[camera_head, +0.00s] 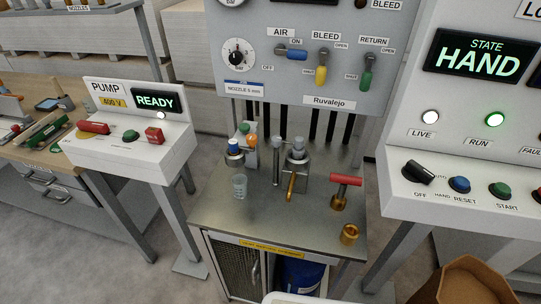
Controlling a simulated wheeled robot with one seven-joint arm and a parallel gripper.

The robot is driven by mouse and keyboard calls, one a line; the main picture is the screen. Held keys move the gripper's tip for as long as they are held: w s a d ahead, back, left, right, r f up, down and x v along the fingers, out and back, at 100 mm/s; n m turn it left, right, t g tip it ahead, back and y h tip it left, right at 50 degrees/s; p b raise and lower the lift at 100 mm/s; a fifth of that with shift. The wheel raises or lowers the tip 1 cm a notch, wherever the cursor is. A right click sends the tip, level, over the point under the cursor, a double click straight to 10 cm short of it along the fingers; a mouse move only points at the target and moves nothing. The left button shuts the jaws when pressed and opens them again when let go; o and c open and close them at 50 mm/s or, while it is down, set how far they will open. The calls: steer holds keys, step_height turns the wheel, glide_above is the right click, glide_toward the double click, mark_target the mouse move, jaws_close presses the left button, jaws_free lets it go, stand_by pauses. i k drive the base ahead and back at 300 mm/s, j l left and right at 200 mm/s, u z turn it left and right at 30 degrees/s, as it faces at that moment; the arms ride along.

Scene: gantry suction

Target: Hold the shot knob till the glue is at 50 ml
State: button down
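A small clear cup with faint marks (239,187) stands upright on the metal bench at its left side. Its fill level is too small to tell. Just behind it is a grey fitting with a blue knob (235,146). No label marks any knob as the shot knob, so I cannot tell which one it is. My gripper is not in view.
The metal bench (215,212) also holds a grey valve with a brass lever (296,172), a red T-handle (345,181) and a brass cup (349,235). The pump box (130,152) reads READY, the right panel (487,55) HAND. A cardboard box (468,282) is at lower right.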

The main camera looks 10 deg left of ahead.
mark_target(245, 127)
steer(key=i+j, duration=0.1)
steer(key=j, duration=0.3)
steer(key=j+u, duration=0.1)
steer(key=j, duration=0.35)
steer(key=i+j+u, duration=0.1)
steer(key=j, duration=0.3)
steer(key=i+j, duration=0.15)
steer(key=j, duration=0.25)
